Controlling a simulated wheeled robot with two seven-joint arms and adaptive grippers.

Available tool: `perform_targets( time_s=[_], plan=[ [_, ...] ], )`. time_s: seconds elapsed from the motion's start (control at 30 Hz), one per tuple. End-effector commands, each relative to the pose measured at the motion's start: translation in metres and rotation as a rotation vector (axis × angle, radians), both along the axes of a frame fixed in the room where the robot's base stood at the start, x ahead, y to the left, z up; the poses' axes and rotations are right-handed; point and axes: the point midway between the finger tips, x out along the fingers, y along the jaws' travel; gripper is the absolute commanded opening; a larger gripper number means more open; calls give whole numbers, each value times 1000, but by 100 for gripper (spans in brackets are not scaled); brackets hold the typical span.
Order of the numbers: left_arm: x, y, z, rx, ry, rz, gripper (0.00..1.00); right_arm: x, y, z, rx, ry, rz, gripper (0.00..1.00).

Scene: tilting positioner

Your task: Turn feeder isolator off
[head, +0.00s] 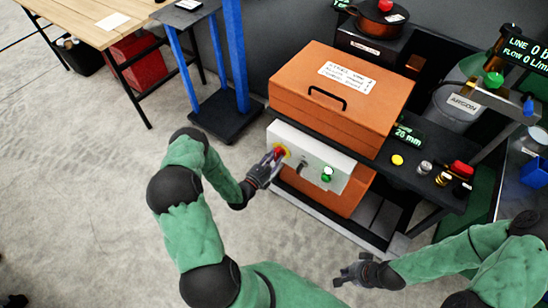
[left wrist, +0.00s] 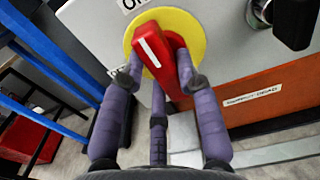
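The feeder isolator is a red rotary handle on a yellow disc, on the light front panel (head: 318,163) below the orange box. In the left wrist view the red handle (left wrist: 165,62) has a white line and leans a little from upright, its top to the left. The yellow disc (left wrist: 193,27) surrounds it. My left gripper (left wrist: 160,68) has a finger on each side of the handle, both tips close against it; it also shows in the head view (head: 275,160), covering part of the handle. My right gripper (head: 350,274) is empty, fingers apart, over the floor.
A black selector (head: 302,164) and a green button (head: 327,174) sit right of the isolator. The black shelf (head: 433,203) holds a yellow button and several small parts. A blue-legged stand (head: 239,60) is behind left. The floor in front is clear.

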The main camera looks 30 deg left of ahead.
Motion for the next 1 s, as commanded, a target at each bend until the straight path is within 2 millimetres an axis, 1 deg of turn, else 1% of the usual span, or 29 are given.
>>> perform_targets(
  time_s=[0.27, 0.47, 0.67, 1.0],
  plan=[
    [0, 0, 0, -22, 3, 0, 0, 0, 0, 1, 0, 0, 0, 0],
    [0, 0, 0, -107, 9, 0, 0, 0, 0, 5, 0, 0, 0, 0],
    [0, 0, -1, -260, 21, 0, 0, 0, 0, 11, 0, 0, 0, 0],
    [-1, -2, -3, -583, 48, 0, 0, 0, 0, 21, 0, 0, 0, 0]
  ],
)
